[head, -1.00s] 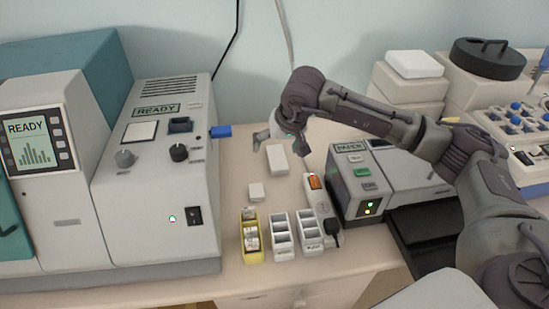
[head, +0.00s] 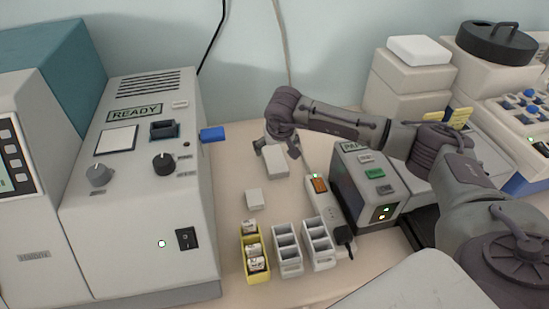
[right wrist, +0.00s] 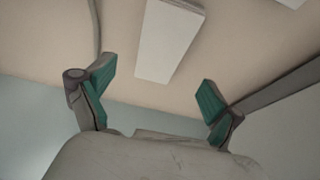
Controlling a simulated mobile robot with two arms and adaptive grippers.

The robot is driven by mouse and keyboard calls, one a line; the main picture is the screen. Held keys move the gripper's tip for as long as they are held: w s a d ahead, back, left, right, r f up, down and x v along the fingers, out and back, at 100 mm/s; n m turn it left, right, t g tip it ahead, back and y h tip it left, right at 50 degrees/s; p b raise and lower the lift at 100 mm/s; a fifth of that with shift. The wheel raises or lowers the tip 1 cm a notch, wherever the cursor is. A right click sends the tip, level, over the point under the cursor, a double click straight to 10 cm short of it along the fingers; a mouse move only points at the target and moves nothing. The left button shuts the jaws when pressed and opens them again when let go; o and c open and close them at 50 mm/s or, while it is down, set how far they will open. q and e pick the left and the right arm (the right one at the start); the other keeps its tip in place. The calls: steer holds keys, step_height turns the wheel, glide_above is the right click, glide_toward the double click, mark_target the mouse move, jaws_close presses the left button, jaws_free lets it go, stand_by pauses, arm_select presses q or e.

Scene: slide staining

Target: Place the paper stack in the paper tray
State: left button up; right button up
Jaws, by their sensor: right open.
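A flat white block (head: 271,163), which looks like the paper stack, lies on the bench near the wall. It also shows in the right wrist view (right wrist: 168,40). My right gripper (head: 277,148) is open and empty, its fingers just behind the block's far end. In the right wrist view its green-padded fingertips (right wrist: 157,75) are spread wider than the block, which lies ahead of them. A grey machine labelled PAPER (head: 352,175) stands to the right. A black tray-like part (head: 424,222), perhaps the paper tray, is mostly hidden by my right arm. My left gripper is out of view.
A smaller white block (head: 253,199) lies nearer. A yellow rack (head: 256,276) with small items and two white racks (head: 287,265) stand in front. A power strip (head: 330,215) lies beside the PAPER machine. A large READY machine (head: 140,200) bounds the left.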

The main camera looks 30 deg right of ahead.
mark_target(274, 156)
steer(key=shift+w+f, duration=0.15)
steer(key=shift+f, duration=0.1)
steer(key=p+x, duration=0.2)
steer(key=x, duration=0.2)
steer(key=shift+d, duration=0.1)
steer(key=shift+w+f, duration=0.1)
steer(key=shift+f, duration=0.4)
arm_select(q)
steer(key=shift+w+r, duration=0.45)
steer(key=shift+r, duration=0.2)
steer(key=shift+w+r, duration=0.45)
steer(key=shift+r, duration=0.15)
arm_select(e)
steer(key=shift+c, duration=0.2)
steer(key=c, duration=1.3)
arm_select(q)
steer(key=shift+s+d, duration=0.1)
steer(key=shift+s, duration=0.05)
arm_select(e)
steer(key=shift+r, duration=0.15)
steer(key=shift+c, duration=0.5)
